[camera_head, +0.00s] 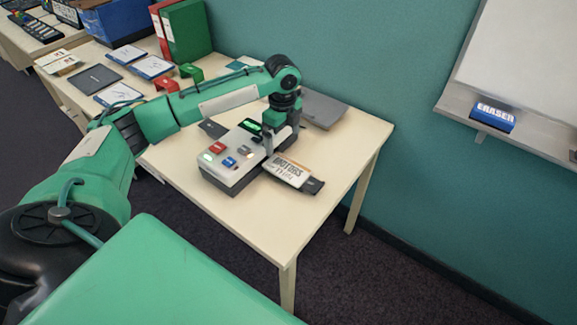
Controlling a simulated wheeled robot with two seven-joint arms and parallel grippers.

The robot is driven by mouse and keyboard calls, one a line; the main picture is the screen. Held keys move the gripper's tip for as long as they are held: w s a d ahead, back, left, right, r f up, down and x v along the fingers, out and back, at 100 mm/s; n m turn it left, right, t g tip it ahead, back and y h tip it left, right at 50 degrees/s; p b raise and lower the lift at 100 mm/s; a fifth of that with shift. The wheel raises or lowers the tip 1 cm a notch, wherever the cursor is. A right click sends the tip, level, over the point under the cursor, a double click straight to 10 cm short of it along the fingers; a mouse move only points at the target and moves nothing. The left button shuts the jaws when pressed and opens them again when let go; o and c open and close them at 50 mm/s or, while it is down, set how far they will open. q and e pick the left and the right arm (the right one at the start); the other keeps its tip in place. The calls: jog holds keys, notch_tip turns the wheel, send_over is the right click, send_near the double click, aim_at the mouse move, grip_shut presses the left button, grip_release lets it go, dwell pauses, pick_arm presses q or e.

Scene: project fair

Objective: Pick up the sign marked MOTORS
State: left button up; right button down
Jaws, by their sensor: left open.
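The sign marked MOTORS (290,172) is a white card with black lettering and a dark end at its right. It lies at the right side of a grey box with coloured blocks or buttons on top (234,160). My left gripper (281,143) points down, open, just behind the sign's upper left end and beside the box. Its near finger covers a little of that area. I cannot tell whether it touches the sign. My right gripper is out of view.
The cream table (262,222) is bare at its front and right. A grey flat case (322,109) lies behind the gripper. A blue eraser (493,117) sits on the whiteboard ledge.

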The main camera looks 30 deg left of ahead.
pick_arm(q)
send_over(283, 165)
jog(key=f, duration=0.4)
jog(key=shift+w+f, duration=0.15)
jog(key=shift+w, duration=0.1)
jog(key=shift+s+f, duration=0.15)
jog(key=shift+f, duration=0.25)
notch_tip(283, 165, down, 4)
jog(key=shift+s+r+p, duration=0.1)
jog(key=shift+s+p, duration=0.05)
jog(key=shift+p, duration=0.35)
jog(key=shift+f, duration=0.45)
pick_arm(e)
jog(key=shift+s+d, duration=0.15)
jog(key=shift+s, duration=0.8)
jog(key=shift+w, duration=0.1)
pick_arm(q)
jog(key=c, duration=1)
jog(key=shift+c, duration=0.8)
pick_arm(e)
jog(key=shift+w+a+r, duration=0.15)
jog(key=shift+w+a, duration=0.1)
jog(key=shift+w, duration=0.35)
pick_arm(q)
jog(key=shift+r, duration=0.1)
